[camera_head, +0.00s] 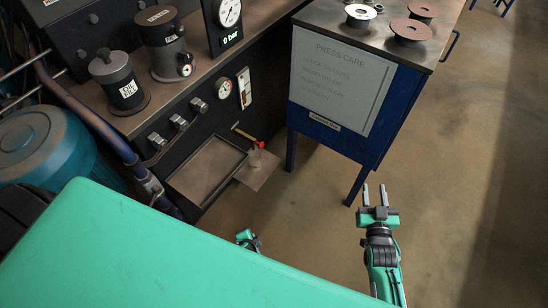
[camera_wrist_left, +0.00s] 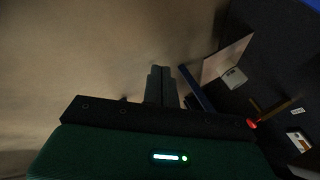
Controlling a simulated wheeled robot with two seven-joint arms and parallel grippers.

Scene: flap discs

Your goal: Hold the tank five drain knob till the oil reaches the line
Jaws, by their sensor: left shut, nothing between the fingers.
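A drain valve with a red knob (camera_head: 259,144) sticks out low on the dark machine front. The red part also shows in the left wrist view (camera_wrist_left: 252,125). No tank number is readable. A small translucent cup (camera_head: 255,159) stands on a plate below it and shows in the left wrist view (camera_wrist_left: 234,78). I cannot tell its oil level or any line. My left gripper (camera_wrist_left: 160,75) is shut and empty over the floor, apart from the knob; only part of that arm (camera_head: 246,238) shows in the head view. My right gripper (camera_head: 374,190) is open and empty over the floor.
A metal tray (camera_head: 208,170) lies left of the cup's plate. A pressure gauge (camera_head: 223,88) and a sight panel (camera_head: 243,88) sit above. A blue cabinet (camera_head: 390,110) with a press-care sign stands right. Open floor (camera_head: 460,180) lies beyond it.

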